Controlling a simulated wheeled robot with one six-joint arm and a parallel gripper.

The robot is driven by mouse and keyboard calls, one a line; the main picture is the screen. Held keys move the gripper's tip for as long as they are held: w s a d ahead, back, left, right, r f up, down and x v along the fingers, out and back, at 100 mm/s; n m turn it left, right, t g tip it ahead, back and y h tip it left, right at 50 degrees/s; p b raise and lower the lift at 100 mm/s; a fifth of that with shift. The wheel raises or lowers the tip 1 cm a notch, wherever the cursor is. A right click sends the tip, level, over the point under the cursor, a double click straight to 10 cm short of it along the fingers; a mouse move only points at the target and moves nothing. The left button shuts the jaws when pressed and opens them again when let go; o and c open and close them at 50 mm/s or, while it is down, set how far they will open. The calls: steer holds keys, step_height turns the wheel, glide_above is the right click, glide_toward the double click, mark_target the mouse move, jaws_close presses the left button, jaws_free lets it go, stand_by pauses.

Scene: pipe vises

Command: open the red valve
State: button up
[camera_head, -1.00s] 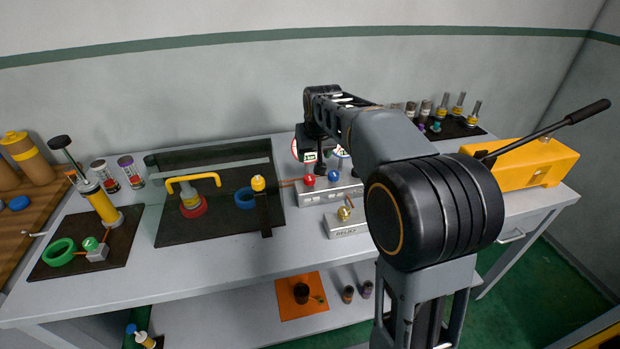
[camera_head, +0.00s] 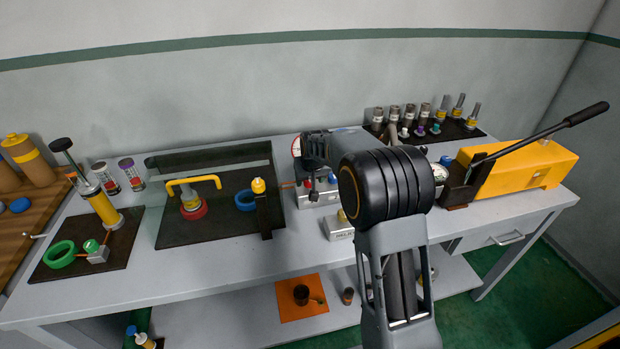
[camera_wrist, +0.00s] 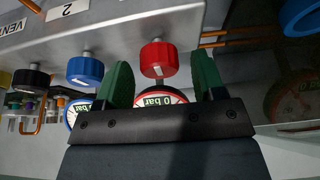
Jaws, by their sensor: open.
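The red valve (camera_wrist: 157,58) is a round red knob on a short stem from the grey valve block (camera_wrist: 120,28). In the wrist view it sits between the two green fingers of my open gripper (camera_wrist: 162,68), with a visible gap on each side. In the head view my gripper (camera_head: 321,180) is at the block's left end, and the red valve (camera_head: 314,196) is partly hidden by it. A round gauge reading 0 bar (camera_wrist: 160,98) shows beyond the knob, partly covered by my gripper's palm.
A blue knob (camera_wrist: 85,69) and a black knob (camera_wrist: 31,77) stand beside the red one on the block, close to one finger. A dark tray (camera_head: 180,232) with a yellow-handled tool lies left. A yellow pump (camera_head: 530,168) stands right. The table front is clear.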

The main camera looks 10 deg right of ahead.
steer(key=shift+c, duration=0.4)
steer(key=c, duration=0.8)
steer(key=shift+c, duration=0.2)
steer(key=shift+f, duration=0.1)
steer(key=n+b, duration=0.1)
steer(key=n, duration=0.1)
steer(key=n+y, duration=0.1)
steer(key=n, duration=0.1)
steer(key=shift+d+f+y+b, duration=0.1)
steer(key=shift+y+b, duration=0.2)
steer(key=shift+b, duration=0.1)
steer(key=n+b, duration=0.1)
steer(key=n, duration=0.1)
steer(key=n+g+y, duration=0.1)
steer(key=n, duration=0.1)
steer(key=shift+w+n+y+b, duration=0.1)
steer(key=shift+n+y+b, duration=0.2)
steer(key=shift+b, duration=0.1)
steer(key=n+g+y, duration=0.1)
steer(key=n, duration=0.3)
steer(key=shift+w+n+g+p, duration=0.15)
steer(key=shift+n+g, duration=0.3)
steer(key=shift+n, duration=0.5)
steer(key=shift+s+n+g+p, duration=0.15)
steer(key=shift+n+g, duration=0.3)
steer(key=shift+n, duration=0.5)
steer(key=shift+w, duration=0.1)
